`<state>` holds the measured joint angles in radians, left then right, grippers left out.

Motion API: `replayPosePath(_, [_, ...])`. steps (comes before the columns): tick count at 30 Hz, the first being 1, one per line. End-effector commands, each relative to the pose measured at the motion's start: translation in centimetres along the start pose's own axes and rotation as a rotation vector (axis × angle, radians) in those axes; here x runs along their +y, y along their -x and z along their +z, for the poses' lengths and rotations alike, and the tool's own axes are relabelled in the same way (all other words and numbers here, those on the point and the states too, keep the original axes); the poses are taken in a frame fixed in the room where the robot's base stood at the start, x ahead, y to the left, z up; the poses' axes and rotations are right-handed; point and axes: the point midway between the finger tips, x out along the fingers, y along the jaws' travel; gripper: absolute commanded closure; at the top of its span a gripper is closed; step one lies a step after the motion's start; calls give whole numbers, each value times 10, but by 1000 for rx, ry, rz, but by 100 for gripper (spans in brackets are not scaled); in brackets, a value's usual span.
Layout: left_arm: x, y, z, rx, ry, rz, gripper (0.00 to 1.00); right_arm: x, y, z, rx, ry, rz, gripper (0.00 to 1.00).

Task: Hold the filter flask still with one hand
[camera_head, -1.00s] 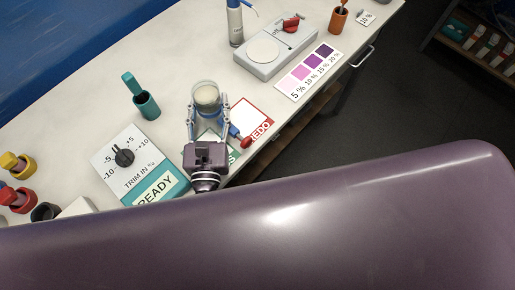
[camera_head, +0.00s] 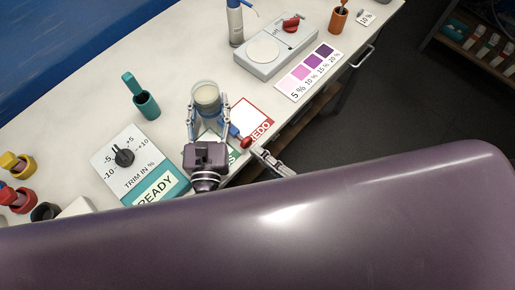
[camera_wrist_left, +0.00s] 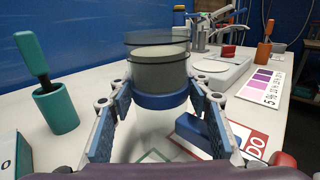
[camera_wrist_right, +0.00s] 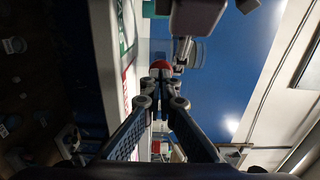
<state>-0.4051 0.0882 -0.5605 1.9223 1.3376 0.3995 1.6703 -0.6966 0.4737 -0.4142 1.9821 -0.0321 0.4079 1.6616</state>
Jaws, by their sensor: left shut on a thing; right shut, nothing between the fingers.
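The filter flask (camera_head: 206,97) is a clear glass vessel with pale contents and a blue collar, upright on the bench. In the left wrist view the flask (camera_wrist_left: 158,72) stands between my fingers at its blue collar. My left gripper (camera_head: 208,112) is shut on it from both sides. A blue side arm with a red tip (camera_head: 246,141) points from the flask toward the bench's front edge. My right gripper (camera_head: 256,150) is shut and empty, its fingertips close to that red tip. In the right wrist view the red tip (camera_wrist_right: 160,65) is just beyond the fingertips; I cannot tell whether they touch.
A REDO card (camera_head: 256,110) lies right of the flask. A trim dial panel (camera_head: 112,167) and a teal holder (camera_head: 147,106) are to the left. A grey scale-like device (camera_head: 250,68) and a purple colour card (camera_head: 293,88) stand farther back right.

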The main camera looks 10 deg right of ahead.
Motion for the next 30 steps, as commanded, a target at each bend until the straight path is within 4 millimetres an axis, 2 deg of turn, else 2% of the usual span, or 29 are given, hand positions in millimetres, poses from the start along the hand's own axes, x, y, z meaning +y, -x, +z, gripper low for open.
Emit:
replayPosePath(4, [0, 0, 0, 0, 0, 1, 88, 0, -10, 0, 0, -2, -1, 100])
replayPosePath(16, [0, 0, 0, 0, 0, 1, 88, 0, -12, 0, 0, -1, 0, 100])
replayPosePath(24, [0, 0, 0, 0, 0, 0, 88, 0, -35, 0, 0, 0, -1, 100])
replayPosePath(30, [-1, 0, 0, 0, 1, -3, 88, 0, -35, 0, 1, 0, 0, 100])
